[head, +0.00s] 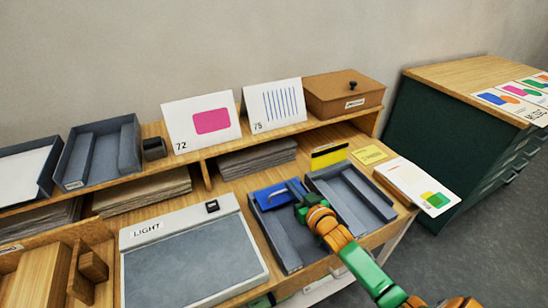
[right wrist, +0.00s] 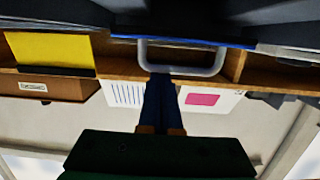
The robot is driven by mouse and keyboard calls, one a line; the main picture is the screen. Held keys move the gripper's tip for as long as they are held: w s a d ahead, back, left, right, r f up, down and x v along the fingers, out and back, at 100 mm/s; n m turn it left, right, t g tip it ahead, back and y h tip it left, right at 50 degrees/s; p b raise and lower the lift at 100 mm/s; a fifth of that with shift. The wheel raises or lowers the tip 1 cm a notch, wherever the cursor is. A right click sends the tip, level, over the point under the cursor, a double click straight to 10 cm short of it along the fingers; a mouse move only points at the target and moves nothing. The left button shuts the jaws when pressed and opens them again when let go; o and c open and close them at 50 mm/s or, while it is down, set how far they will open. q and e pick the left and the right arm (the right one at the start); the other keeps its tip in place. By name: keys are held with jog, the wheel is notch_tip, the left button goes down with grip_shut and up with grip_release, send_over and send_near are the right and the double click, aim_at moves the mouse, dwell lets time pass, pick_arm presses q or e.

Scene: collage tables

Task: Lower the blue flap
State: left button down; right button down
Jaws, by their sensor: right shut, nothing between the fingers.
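The blue flap (head: 271,198) is a tilted panel at the back end of a grey tray (head: 281,251), right of the light box. Its pale handle (head: 281,193) faces up; I cannot tell its exact angle. In the right wrist view, which looks upside down, only the flap's thin blue edge (right wrist: 186,42) shows, with the grey handle loop (right wrist: 190,72) below it. My right gripper (head: 301,203) is at the right side of the flap. Its dark fingers (right wrist: 158,78) are shut and empty, overlapping one corner of the handle; contact is unclear. My left gripper is out of view.
A yellow flap (head: 329,155) stands behind the neighbouring grey tray (head: 375,196). The light box (head: 190,255) lies to the left. A shelf behind carries cards (head: 200,122) and a brown box (head: 343,92). A green cabinet (head: 430,130) stands at the right.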

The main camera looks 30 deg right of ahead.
aim_at(291, 197)
dwell(0.4)
jog(key=r+p, duration=0.4)
jog(key=shift+w+r+p, duration=0.3)
jog(key=shift+w+r, duration=0.05)
jog(key=shift+r, duration=0.05)
jog(key=s+f+b, duration=0.1)
jog(key=s, duration=0.2)
jog(key=s+f+b, duration=0.1)
jog(key=s+f, duration=0.1)
jog(key=s+f+b, duration=0.1)
jog(key=s+f, duration=0.1)
jog(key=s, duration=0.1)
jog(key=shift+s+a+f, duration=0.2)
jog(key=shift+s+a, duration=0.05)
jog(key=shift+s, duration=0.2)
jog(key=shift+f, duration=0.1)
